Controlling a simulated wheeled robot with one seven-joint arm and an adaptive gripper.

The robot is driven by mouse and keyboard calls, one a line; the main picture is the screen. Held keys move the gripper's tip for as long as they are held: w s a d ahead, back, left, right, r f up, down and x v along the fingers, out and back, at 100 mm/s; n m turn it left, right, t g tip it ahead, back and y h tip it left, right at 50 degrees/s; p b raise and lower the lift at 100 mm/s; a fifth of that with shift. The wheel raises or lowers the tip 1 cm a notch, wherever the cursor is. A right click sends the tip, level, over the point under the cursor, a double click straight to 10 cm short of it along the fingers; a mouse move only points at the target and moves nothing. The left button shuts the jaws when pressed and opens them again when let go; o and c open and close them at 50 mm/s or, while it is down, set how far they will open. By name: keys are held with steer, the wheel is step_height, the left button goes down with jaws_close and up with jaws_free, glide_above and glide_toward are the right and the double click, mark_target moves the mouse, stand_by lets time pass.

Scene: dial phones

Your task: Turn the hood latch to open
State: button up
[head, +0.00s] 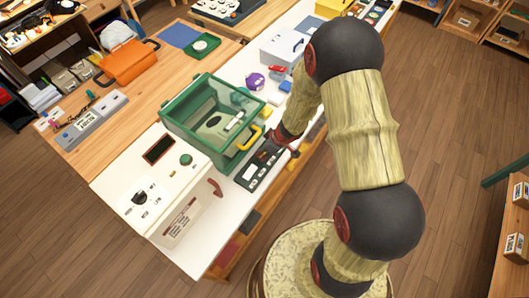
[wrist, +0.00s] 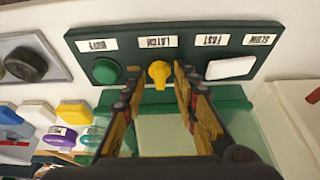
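The latch is a small yellow knob (wrist: 158,72) beside a LATCH label on a dark green control panel (wrist: 122,46), seen upside down in the wrist view. My gripper (wrist: 156,80) is open, with one finger on each side of the knob. A gap shows between each finger and the knob. The hood (head: 207,112) is a green-framed clear box with a yellow handle (head: 250,138); it looks closed in the head view. The panel lies in front of it in the head view (head: 250,173). My arm partly covers that area, and the knob is hard to make out there.
The panel also has a green button (wrist: 106,71) and a white switch (wrist: 231,68) on either side of the knob. A white machine (head: 150,185) with a dial stands left of the hood. A purple object (head: 255,81) and small coloured blocks lie beyond the hood.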

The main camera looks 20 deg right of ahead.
steer(key=c, duration=0.3)
steer(key=c, duration=0.4)
jaws_close()
